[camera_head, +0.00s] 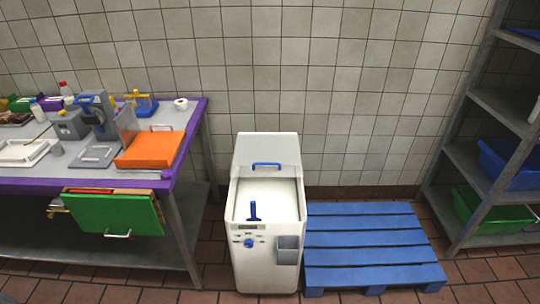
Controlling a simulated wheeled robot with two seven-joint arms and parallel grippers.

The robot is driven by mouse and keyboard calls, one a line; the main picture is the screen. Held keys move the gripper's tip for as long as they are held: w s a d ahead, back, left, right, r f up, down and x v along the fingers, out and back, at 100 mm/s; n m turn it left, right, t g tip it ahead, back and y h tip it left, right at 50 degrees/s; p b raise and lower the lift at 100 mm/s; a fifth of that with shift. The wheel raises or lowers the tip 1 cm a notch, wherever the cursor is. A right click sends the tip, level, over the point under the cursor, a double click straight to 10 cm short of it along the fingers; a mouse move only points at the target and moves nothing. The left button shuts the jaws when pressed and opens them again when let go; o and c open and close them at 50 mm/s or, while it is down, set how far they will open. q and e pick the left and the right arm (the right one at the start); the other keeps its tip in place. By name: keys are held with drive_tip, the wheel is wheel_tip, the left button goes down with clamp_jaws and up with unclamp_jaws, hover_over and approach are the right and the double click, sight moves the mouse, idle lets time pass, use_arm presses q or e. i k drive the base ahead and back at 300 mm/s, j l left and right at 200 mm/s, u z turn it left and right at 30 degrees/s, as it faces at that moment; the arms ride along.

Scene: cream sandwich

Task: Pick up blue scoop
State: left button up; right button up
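A white floor-standing machine (263,275) stands in the middle of the view with an open bin on top. A small blue upright piece (253,211), which looks like the handle of the blue scoop, sticks up at the front of the pale bin interior. Any lower part of it is hidden or too small to make out. Neither of my grippers is in view.
A steel table (214,110) with purple edges stands at the left, holding an orange board (151,150) and several tools. A green drawer (113,214) hangs under it. A low blue pallet (372,240) is right of the machine. A shelf with a blue bin (510,163) stands far right.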

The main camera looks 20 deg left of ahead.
sight(253, 218)
drive_tip(key=i+j, duration=0.15)
drive_tip(key=j, duration=0.2)
drive_tip(key=i+j, duration=0.1)
drive_tip(key=j, duration=0.25)
drive_tip(key=i+j, duration=0.15)
drive_tip(key=j, duration=0.15)
drive_tip(key=i+j, duration=0.15)
drive_tip(key=j, duration=0.2)
drive_tip(key=j+z, duration=0.1)
drive_tip(key=z, duration=0.35)
drive_tip(key=k+j+z, duration=0.1)
drive_tip(key=z, duration=0.35)
